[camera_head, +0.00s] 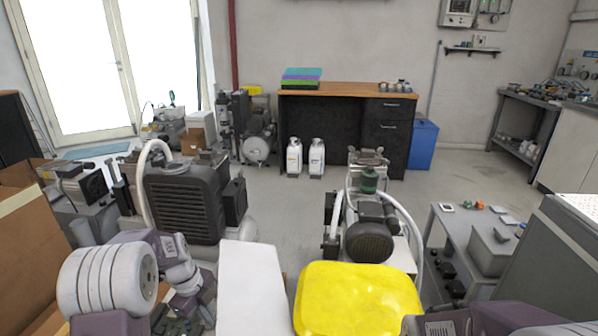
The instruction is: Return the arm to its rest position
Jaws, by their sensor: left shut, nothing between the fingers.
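My left arm comes in at the lower left, with a white ringed joint and purple links folded close to my body. My left gripper (187,312) is low in the picture, pointing down. It is shut and holds nothing. Its fingertips are small and dark against the dark parts beneath them, so their outline is hard to make out. Part of my right arm shows along the bottom right edge, purple and white. My right gripper is out of view.
A black finned compressor (186,203) stands just beyond my left arm. Another compressor (368,235) is in the middle, behind a yellow lid-like surface (357,299). A cardboard box (28,240) is at left, a grey cart (461,240) at right. Open floor lies before the black desk (341,130).

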